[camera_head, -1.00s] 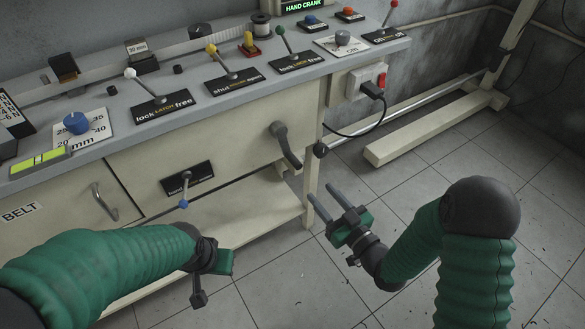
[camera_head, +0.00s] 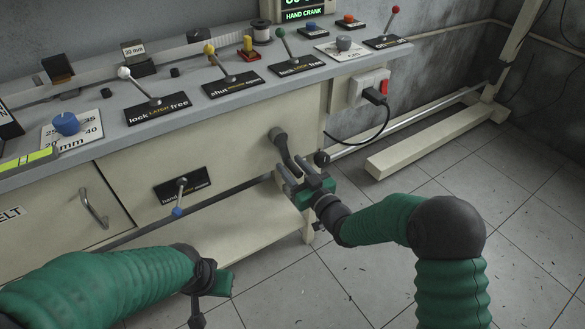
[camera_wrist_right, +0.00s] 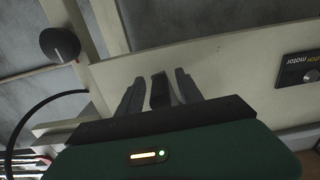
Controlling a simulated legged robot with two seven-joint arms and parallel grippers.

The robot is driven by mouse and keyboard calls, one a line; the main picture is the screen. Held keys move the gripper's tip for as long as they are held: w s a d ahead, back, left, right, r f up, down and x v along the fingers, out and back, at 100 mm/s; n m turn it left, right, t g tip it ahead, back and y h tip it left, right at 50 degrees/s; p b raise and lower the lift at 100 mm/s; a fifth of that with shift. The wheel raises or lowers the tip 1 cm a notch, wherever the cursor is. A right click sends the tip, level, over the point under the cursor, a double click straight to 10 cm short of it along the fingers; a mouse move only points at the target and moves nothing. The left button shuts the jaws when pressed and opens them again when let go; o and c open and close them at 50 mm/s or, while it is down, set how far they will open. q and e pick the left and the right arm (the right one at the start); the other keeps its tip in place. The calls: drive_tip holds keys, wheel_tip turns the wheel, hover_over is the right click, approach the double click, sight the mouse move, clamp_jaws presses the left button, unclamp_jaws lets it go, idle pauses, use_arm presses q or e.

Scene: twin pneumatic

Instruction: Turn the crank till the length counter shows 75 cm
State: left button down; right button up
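The hand crank (camera_head: 281,140) sticks out of the bench's front panel, its dark arm slanting down and right from the hub. My right gripper (camera_head: 292,170) is at the crank's lower end. In the right wrist view, its two fingers (camera_wrist_right: 158,92) stand on either side of a dark upright piece of the crank (camera_wrist_right: 160,91), with narrow gaps at both sides. The display (camera_head: 303,12) shows "HAND CRANK" in green; its digits are cut off by the top edge. My left gripper (camera_head: 212,285) hangs low in front of the bench, apart from everything; its fingers are unclear.
Several levers, including a white-knobbed one (camera_head: 124,73) and a red-knobbed one (camera_head: 395,10), stand on the bench top. A blue-knobbed lever (camera_head: 178,210) is on the front panel. The floor (camera_head: 500,220) at right is clear.

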clamp_jaws()
idle(1.2)
drive_tip(key=d+n, duration=0.1)
drive_tip(key=w+d+r+n, duration=0.1)
drive_tip(key=n, duration=0.1)
drive_tip(key=w+n, duration=0.1)
drive_tip(key=shift+d+r, duration=0.2)
drive_tip(key=shift+d, duration=0.2)
